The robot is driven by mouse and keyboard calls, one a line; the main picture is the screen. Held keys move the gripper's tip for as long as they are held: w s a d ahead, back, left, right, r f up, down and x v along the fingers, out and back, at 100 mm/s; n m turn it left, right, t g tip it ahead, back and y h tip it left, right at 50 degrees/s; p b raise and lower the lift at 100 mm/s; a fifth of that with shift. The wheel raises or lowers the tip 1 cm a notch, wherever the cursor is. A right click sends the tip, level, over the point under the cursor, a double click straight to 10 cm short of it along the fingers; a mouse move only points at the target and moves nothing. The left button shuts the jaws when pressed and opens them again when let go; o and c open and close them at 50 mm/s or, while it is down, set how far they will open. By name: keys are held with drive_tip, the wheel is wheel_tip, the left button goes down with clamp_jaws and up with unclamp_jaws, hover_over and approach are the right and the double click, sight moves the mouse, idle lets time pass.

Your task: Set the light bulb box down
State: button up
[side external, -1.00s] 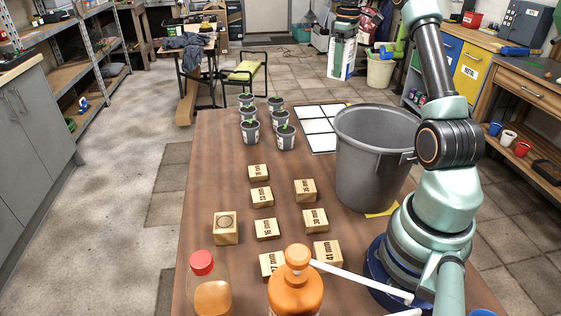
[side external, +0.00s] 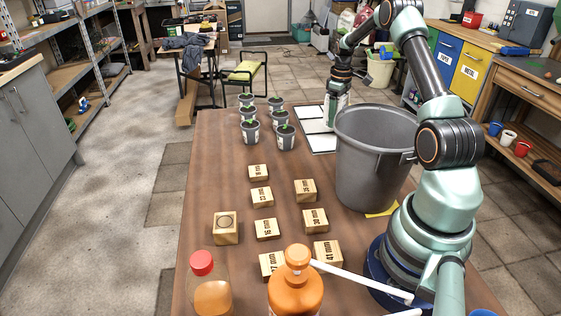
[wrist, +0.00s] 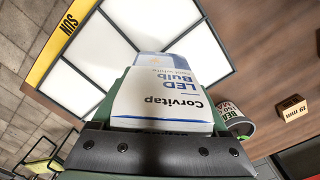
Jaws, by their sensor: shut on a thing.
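The light bulb box (wrist: 165,98) is white and blue with "Corvitap LED Bulb" lettering. In the wrist view it fills the space between the jaws of my gripper (wrist: 152,108), which is shut on it. In the side external view my gripper (side external: 337,102) points down over the white gridded panel (side external: 318,143) at the table's far end, behind the grey bin. The box (side external: 329,116) shows only as a small white part there. I cannot tell whether its lower end touches the panel. In the wrist view, white cells of the panel (wrist: 184,60) lie beyond the box.
The large grey bin (side external: 374,155) stands just in front and to the right. Several potted seedlings (side external: 250,130) stand left of the panel. Several labelled wooden blocks (side external: 266,229) and bottles (side external: 295,292) occupy the near table. A yellow lettered strip (wrist: 66,30) edges the panel.

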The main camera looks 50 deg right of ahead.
drive_tip(key=shift+f, duration=1.25)
drive_tip(key=shift+f, duration=0.35)
drive_tip(key=o, duration=1.2)
drive_tip(key=shift+o, duration=0.2)
drive_tip(key=shift+r, duration=0.15)
